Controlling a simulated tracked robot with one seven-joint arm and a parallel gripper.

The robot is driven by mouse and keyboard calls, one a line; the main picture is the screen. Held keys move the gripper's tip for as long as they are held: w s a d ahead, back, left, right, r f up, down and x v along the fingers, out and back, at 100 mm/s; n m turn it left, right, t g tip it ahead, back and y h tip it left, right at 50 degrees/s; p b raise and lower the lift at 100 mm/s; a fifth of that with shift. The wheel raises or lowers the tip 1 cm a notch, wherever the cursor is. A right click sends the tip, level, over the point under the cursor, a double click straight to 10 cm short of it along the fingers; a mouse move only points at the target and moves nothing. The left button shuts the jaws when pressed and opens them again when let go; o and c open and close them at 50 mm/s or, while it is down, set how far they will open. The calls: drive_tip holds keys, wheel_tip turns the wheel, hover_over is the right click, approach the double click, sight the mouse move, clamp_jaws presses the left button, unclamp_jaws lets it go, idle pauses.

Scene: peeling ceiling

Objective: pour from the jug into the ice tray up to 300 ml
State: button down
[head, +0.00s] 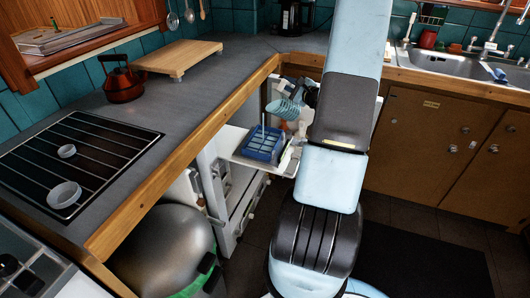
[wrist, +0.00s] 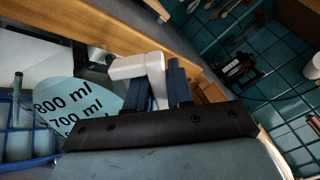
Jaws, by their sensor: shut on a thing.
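A blue gridded ice tray (head: 264,143) lies on a white surface in the open corner below the worktop. It also shows at the left edge of the wrist view (wrist: 12,146). A pale teal jug (head: 283,107), with 800 ml and 700 ml marks in the wrist view (wrist: 80,98), is above and just right of the tray, apparently tilted. My gripper (wrist: 163,84) is shut on the jug's white handle (wrist: 138,67). The jug's contents and the fill of the tray are not visible. My arm hides part of the area right of the jug.
A wooden counter edge (head: 190,150) borders the corner on the left and behind. A thin upright rod (head: 263,122) stands at the tray. A red kettle (head: 123,82), a wooden board (head: 178,58) and a hob (head: 75,160) are on the worktop. A sink (head: 445,62) is at right.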

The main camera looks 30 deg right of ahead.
drive_tip(key=shift+a, duration=0.1)
drive_tip(key=shift+a+n, duration=0.15)
drive_tip(key=shift+n, duration=0.15)
drive_tip(key=shift+a+f+n, duration=0.1)
drive_tip(key=shift+a+n, duration=0.25)
drive_tip(key=shift+n, duration=0.05)
idle(1.4)
drive_tip(key=shift+a, duration=0.1)
drive_tip(key=shift+s+a+f+n, duration=0.1)
drive_tip(key=shift+a+n, duration=0.1)
drive_tip(key=shift+n, duration=0.2)
idle(0.9)
drive_tip(key=shift+w+d+r+m, duration=0.1)
drive_tip(key=shift+d+m, duration=0.55)
drive_tip(key=shift+m, duration=0.2)
drive_tip(key=shift+w+d+r+m, duration=0.1)
drive_tip(key=shift+d+m, duration=0.55)
drive_tip(key=shift+m, duration=0.2)
